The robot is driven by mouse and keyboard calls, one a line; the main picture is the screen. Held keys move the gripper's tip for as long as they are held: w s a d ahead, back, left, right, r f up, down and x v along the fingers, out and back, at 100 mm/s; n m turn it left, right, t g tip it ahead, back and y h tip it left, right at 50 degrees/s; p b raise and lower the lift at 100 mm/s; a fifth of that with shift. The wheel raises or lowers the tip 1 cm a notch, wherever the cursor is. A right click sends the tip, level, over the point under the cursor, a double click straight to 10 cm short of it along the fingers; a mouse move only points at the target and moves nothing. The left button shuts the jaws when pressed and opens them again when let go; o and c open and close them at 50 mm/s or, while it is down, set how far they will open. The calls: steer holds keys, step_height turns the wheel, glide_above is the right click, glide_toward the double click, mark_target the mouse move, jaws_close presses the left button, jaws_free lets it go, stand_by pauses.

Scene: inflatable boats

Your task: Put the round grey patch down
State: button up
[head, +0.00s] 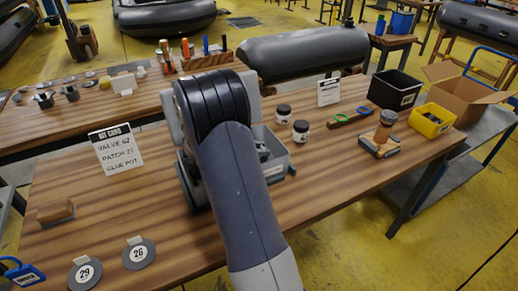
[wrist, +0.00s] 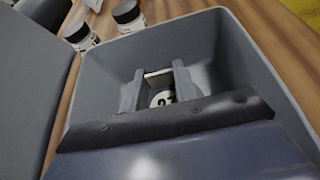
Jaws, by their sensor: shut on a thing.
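My gripper (wrist: 159,88) is inside a grey bin (wrist: 235,45), its two fingers close together with a round patch (wrist: 162,99) between them. Only part of the patch's white label with a dark digit shows; its full number is hidden. I cannot tell whether the patch touches the bin floor. In the head view the bin (head: 277,176) stands on the wooden table, and my arm hides most of it and most of the gripper. Two other round grey patches, labelled 29 (head: 85,273) and 26 (head: 138,254), lie at the table's front left.
A kit card (head: 117,150) reads valve 67, patch 27, glue pot. A brown block (head: 55,211) lies at left. A black bin (head: 394,89) and a yellow bin (head: 432,120) stand at the right. Bare table lies left of my arm.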

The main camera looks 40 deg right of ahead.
steer(key=shift+f, duration=0.5)
steer(key=o, duration=1)
steer(key=shift+c, duration=0.2)
steer(key=shift+r, duration=0.3)
steer(key=v, duration=1.2)
steer(key=shift+r, duration=0.3)
